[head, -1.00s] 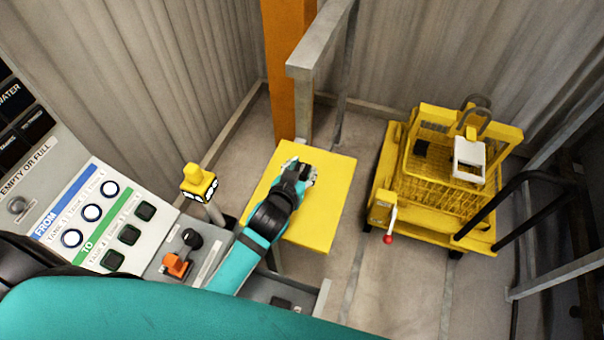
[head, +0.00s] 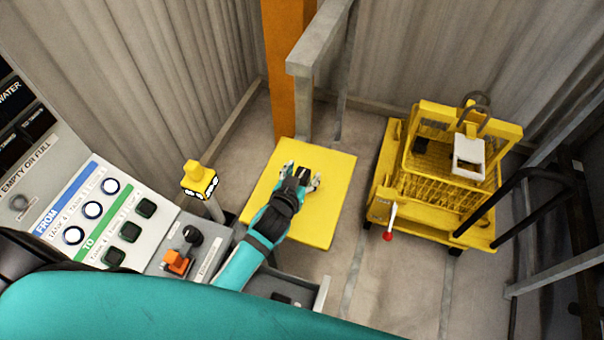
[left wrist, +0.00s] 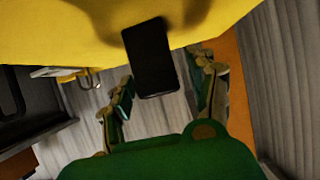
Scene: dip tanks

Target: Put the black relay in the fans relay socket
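The black relay (left wrist: 150,60) is a dark upright-looking block at the edge of the yellow tabletop in the left wrist view. It also shows as a small dark spot (head: 303,172) in the head view. My left gripper (left wrist: 166,98) is open, with one finger on each side of the relay's near end; I see gaps on both sides, and contact cannot be told. In the head view the left gripper (head: 303,181) is over the yellow table (head: 318,227). My right gripper is not in view. I cannot make out the fans relay socket.
A slanted control panel (head: 152,190) with buttons and an orange switch (head: 176,262) stands at left. A yellow lamp post (head: 199,180) rises beside it. A yellow cart (head: 385,190) stands right of the table. An orange column (head: 288,70) and grey rail (head: 318,40) are behind.

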